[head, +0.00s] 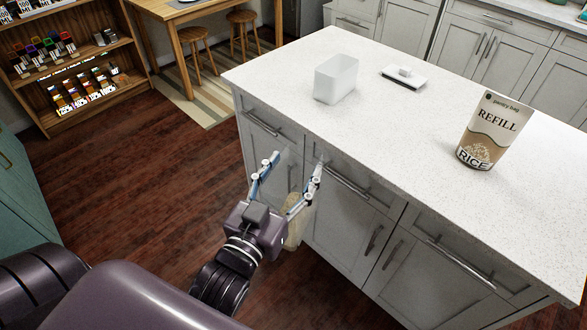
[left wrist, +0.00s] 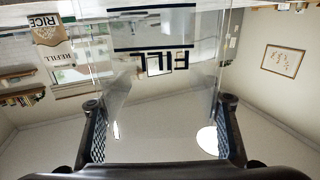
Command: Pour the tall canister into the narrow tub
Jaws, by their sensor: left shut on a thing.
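The tall canister (left wrist: 150,85) is clear, with dark lines and the word FILL on its wall. It stands between the pads of my left gripper (head: 296,163), which is shut on it. In the head view it is hard to make out against the cabinet fronts; a pale cream patch (head: 294,236) shows beside the gripper, perhaps its contents. The gripper is in front of the counter's near side, off the top. The narrow tub (head: 336,80), whitish and translucent, stands upright and open on the counter near its left end, apart from the gripper. My right gripper is not in view.
The white counter (head: 420,160) has a wide clear middle. A flat white lid-like piece with a knob (head: 403,76) lies right of the tub. A REFILL RICE pantry bag (head: 493,132) stands further right; it also shows upside down in the left wrist view (left wrist: 54,42). Cabinet handles line the near side.

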